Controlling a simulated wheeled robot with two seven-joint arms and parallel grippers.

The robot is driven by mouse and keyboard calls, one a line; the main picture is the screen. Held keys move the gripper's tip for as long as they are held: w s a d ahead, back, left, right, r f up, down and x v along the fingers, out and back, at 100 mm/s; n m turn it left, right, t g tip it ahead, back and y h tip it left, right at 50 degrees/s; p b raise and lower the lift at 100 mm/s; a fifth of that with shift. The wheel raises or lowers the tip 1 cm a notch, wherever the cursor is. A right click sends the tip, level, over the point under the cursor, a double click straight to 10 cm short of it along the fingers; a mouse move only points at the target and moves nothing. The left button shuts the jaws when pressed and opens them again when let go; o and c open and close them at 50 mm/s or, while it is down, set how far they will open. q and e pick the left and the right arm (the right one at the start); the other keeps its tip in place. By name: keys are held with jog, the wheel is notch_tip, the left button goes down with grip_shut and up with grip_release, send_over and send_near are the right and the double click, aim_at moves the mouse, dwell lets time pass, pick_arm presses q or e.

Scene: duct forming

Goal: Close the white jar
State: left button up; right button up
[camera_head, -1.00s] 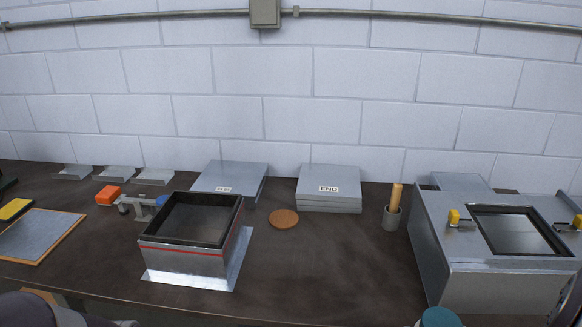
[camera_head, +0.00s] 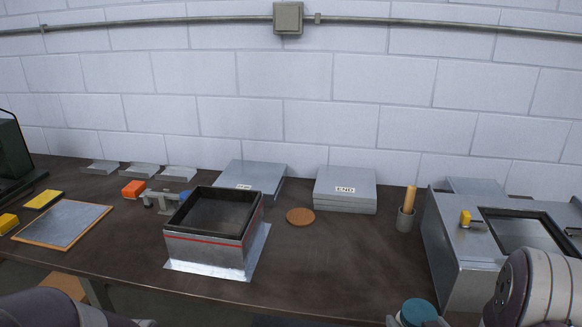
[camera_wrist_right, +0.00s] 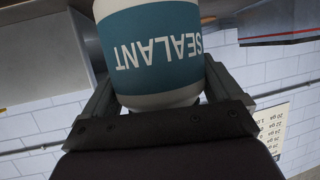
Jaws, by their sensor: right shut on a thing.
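The white jar (camera_wrist_right: 158,100) has a teal band with the word SEALANT, upside down in the right wrist view. My right gripper (camera_wrist_right: 157,82) is shut on it, one finger at each side. In the head view a round teal part (camera_head: 419,310) shows between the fingers at the bottom edge, in front of the table; I cannot tell if it is a lid. A flat round brown disc (camera_head: 300,216) lies on the table. My left arm shows at the bottom left, its gripper out of view.
An open metal duct box (camera_head: 205,250) stands on the dark table (camera_head: 330,270). Grey sheet stacks (camera_head: 345,190) lie behind. A cup (camera_head: 405,219) with a wooden handle and a large metal box (camera_head: 460,270) stand at right. The table's front middle is clear.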

jog(key=w+a+f, duration=0.6)
jog(key=a+f, duration=0.2)
jog(key=a, duration=0.2)
jog(key=shift+w+a+f, duration=0.1)
jog(key=s+a+f+n+g+y, duration=0.1)
jog(key=s+a+f+n+y, duration=0.1)
jog(key=a+n+y, duration=0.2)
jog(key=s+a+f+n+g+y, duration=0.2)
jog(key=s+a+n+y, duration=0.1)
jog(key=a, duration=0.7)
jog(key=shift+s+a+f+n+y, duration=0.35)
jog(key=shift+n+y, duration=0.35)
jog(key=shift+y, duration=0.3)
